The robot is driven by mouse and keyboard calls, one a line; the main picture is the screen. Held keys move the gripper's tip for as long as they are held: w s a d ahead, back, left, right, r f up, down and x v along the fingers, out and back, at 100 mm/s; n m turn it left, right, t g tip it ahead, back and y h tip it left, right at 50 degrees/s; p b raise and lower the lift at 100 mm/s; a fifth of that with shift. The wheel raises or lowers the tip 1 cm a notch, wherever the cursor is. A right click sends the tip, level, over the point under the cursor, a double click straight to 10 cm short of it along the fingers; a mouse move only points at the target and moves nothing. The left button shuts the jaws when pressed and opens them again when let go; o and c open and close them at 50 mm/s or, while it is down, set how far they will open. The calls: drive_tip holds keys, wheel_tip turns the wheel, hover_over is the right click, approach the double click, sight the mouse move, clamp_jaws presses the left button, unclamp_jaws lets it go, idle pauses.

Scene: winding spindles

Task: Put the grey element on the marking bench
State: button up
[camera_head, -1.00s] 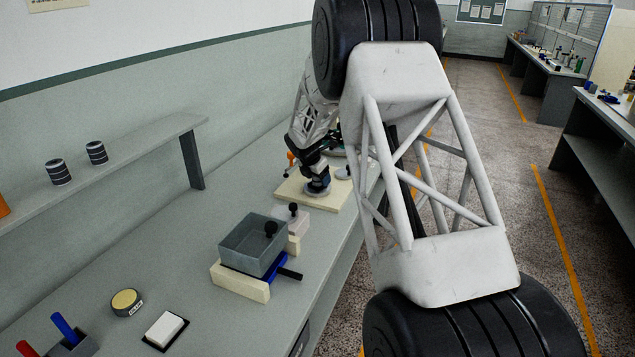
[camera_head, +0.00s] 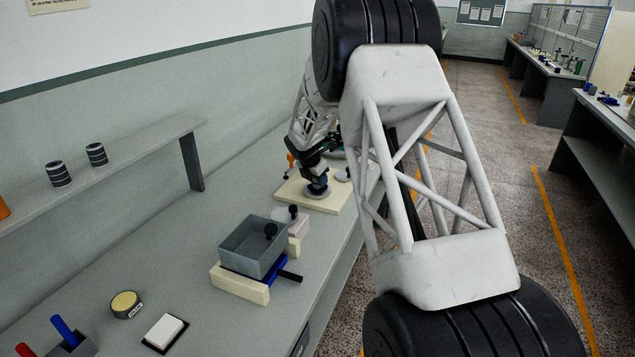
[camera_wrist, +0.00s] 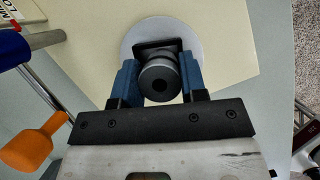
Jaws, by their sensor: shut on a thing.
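My gripper (camera_wrist: 158,80) has its blue fingers closed on the sides of a dark grey cylindrical element (camera_wrist: 159,77) with a hole in its end. Behind the element in the wrist view are a black square-edged part and a round light grey disc (camera_wrist: 194,42) on a cream board (camera_wrist: 100,55). In the head view my gripper (camera_head: 317,182) is low over this cream board (camera_head: 325,204), far along the grey bench (camera_head: 200,210). The element is hidden there by my gripper. I cannot tell whether it touches the disc. No part is clearly labelled as the marking bench.
An orange-handled tool (camera_wrist: 32,148) lies left of my gripper. Nearer on the bench, a grey open box (camera_head: 253,246) sits on a cream and blue fixture (camera_head: 240,283). A round yellow-topped tin (camera_head: 126,303) and a white block (camera_head: 165,330) lie nearer. Two dark banded cylinders stand on the shelf (camera_head: 120,155).

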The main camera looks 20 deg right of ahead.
drive_tip(key=shift+r, duration=0.1)
drive_tip(key=shift+r, duration=0.7)
wheel_tip(320, 180, up, 2)
drive_tip(key=shift+r, duration=0.15)
drive_tip(key=s+a, duration=0.2)
drive_tip(key=s, duration=0.5)
drive_tip(key=s+a+r, duration=0.1)
drive_tip(key=s, duration=0.7)
drive_tip(key=shift+s+a, duration=0.3)
drive_tip(key=shift+a, duration=0.05)
drive_tip(key=w+a+r+n, duration=0.1)
drive_tip(key=w+a+n, duration=0.2)
drive_tip(key=w+a, duration=0.6)
drive_tip(key=w+a+r+n+t+y, duration=0.1)
drive_tip(key=w+a+n, duration=0.2)
drive_tip(key=w+a, duration=0.6)
drive_tip(key=w, duration=0.5)
drive_tip(key=shift+w+t+y, duration=0.3)
drive_tip(key=shift+w, duration=0.05)
drive_tip(key=shift+a+f, duration=0.1)
drive_tip(key=shift+f, duration=0.05)
